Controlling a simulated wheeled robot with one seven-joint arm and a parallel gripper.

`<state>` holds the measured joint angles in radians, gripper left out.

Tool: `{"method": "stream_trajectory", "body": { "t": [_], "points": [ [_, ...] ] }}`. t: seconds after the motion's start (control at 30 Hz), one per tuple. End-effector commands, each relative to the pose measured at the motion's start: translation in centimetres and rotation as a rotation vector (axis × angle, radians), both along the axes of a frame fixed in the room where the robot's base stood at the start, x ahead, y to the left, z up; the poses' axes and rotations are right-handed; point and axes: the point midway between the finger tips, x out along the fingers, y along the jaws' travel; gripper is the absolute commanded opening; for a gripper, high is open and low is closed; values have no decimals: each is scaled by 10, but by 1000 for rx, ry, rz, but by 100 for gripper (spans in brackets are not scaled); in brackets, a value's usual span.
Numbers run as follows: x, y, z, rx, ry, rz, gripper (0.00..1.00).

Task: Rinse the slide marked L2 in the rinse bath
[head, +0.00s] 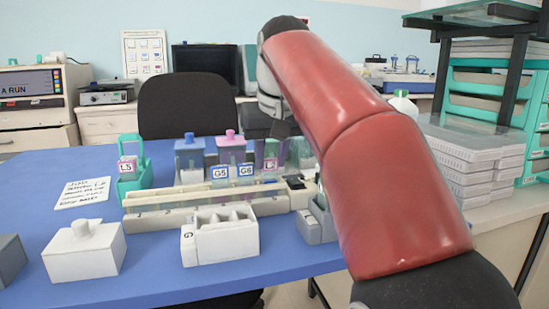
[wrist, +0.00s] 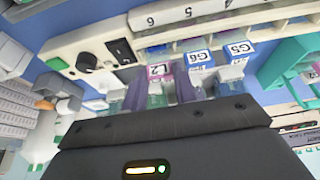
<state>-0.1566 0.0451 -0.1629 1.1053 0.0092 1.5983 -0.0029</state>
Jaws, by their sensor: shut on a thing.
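The slide marked L2 has a pink-edged label (head: 270,164) in the head view, right of slides G6 (head: 246,170) and G5 (head: 220,173). In the wrist view, the L2 label (wrist: 160,70) shows between the fingers of my gripper (wrist: 160,90), which is shut on the slide. The slide's lower part is hard to make out. G6 (wrist: 200,58) and G5 (wrist: 238,49) stand beside it. In the head view my arm hides part of the area on the right. I cannot tell which vessel is the rinse bath.
Staining jars with blue (head: 189,143) and pink (head: 229,136) lids stand behind the long cream rack (head: 170,219). A green holder (head: 134,180) with slide L5 (head: 127,165) is left. A white slotted box (head: 220,244) stands in front.

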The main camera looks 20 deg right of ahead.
Motion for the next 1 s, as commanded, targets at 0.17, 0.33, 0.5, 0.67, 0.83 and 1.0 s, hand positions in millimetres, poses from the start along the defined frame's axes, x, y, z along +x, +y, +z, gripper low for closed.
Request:
{"method": "stream_trajectory", "body": {
  "t": [0.17,0.33,0.5,0.67,0.83,1.0],
  "points": [
    [0,0,1,0,0,0,41],
    [0,0,1,0,0,0,50],
    [-1,0,0,0,0,0,50],
    [0,0,-9,0,1,1,50],
    [-11,-1,33,0,-3,-1,50],
    [-17,-2,53,-1,-1,-1,50]
  ]
}}
